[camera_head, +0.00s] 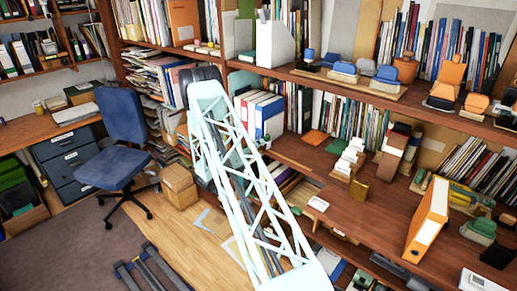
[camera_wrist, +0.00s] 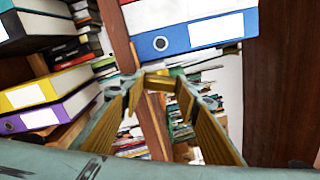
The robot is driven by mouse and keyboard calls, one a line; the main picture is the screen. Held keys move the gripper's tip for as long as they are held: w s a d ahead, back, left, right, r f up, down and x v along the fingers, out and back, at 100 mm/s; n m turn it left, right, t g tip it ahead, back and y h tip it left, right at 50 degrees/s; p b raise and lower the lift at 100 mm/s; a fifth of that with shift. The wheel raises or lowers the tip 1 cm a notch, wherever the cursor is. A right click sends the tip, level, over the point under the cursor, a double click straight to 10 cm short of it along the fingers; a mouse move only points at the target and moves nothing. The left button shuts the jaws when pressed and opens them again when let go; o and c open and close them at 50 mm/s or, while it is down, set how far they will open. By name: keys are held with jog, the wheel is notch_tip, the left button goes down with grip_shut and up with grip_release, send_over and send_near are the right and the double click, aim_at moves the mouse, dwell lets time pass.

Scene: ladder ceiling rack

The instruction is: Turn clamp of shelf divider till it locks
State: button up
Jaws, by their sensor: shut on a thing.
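In the wrist view my gripper (camera_wrist: 158,84) reaches away from the camera, its two long yellow-lined fingers converging at the tips. It is shut on a small yellowish piece at the fingertips, which I take to be the clamp of the shelf divider; the fingers hide much of it, and its turn angle cannot be read. A brown wooden strip (camera_wrist: 119,38), possibly the divider, runs up behind the fingertips. In the head view my pale lattice arm reaches to the bookshelf, and I cannot make out the gripper or clamp there.
In the wrist view a blue binder (camera_wrist: 190,36) lies just above the fingertips. Yellow (camera_wrist: 40,90) and purple (camera_wrist: 48,117) binders lie at left; a dark brown panel (camera_wrist: 278,85) fills the right. In the head view an orange binder (camera_head: 428,220) stands on the wooden counter (camera_head: 375,205).

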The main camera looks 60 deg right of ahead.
jog(key=shift+w+n+p, duration=0.1)
jog(key=shift+n+p, duration=0.25)
jog(key=shift+n, duration=1.75)
jog(key=o, duration=0.9)
jog(key=shift+c, duration=0.2)
jog(key=shift+a, duration=0.1)
jog(key=w+a, duration=0.1)
jog(key=a, duration=1)
jog(key=shift+a, duration=0.35)
jog(key=shift+w, duration=0.1)
